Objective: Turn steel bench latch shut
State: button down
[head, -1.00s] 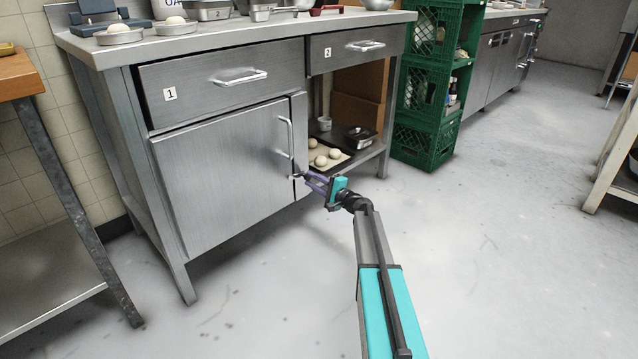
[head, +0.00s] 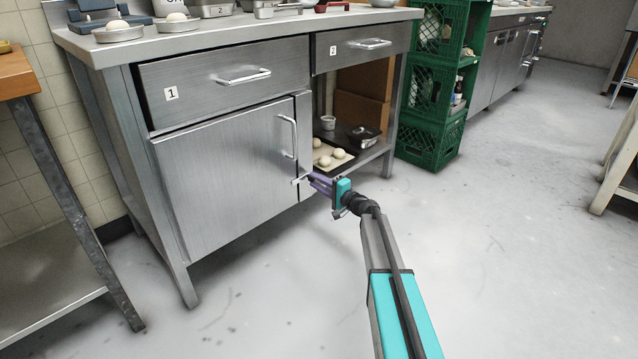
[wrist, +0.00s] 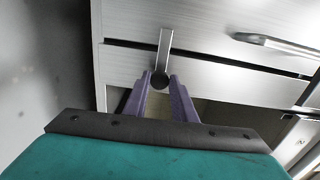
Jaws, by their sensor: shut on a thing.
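The steel bench latch (head: 298,181) is a small bar at the lower right edge of the closed cabinet door (head: 225,175). In the wrist view the latch (wrist: 166,44) is a flat steel bar with a dark round end, lying across the gap between door and post. My gripper (head: 311,178) reaches it from the right with its purple fingers. In the wrist view my gripper (wrist: 160,82) is shut on the latch's dark end, one finger on each side. The fingers hide part of that end.
Drawers 1 (head: 225,80) and 2 (head: 360,46) are closed above. The door handle (head: 289,136) sticks out above the latch. An open bay right of the door holds a tray of dough balls (head: 322,159). Green crates (head: 430,140) stand farther right. The floor in front is clear.

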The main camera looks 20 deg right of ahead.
jog(key=shift+a, duration=0.2)
jog(key=c, duration=1.5)
grip_release()
jog(key=shift+w, duration=0.1)
jog(key=shift+o, duration=0.2)
jog(key=shift+d, duration=0.1)
jog(key=shift+s+d, duration=0.2)
jog(key=shift+s, duration=0.2)
jog(key=p+v, duration=0.5)
jog(key=v, duration=0.8)
jog(key=shift+a, duration=0.1)
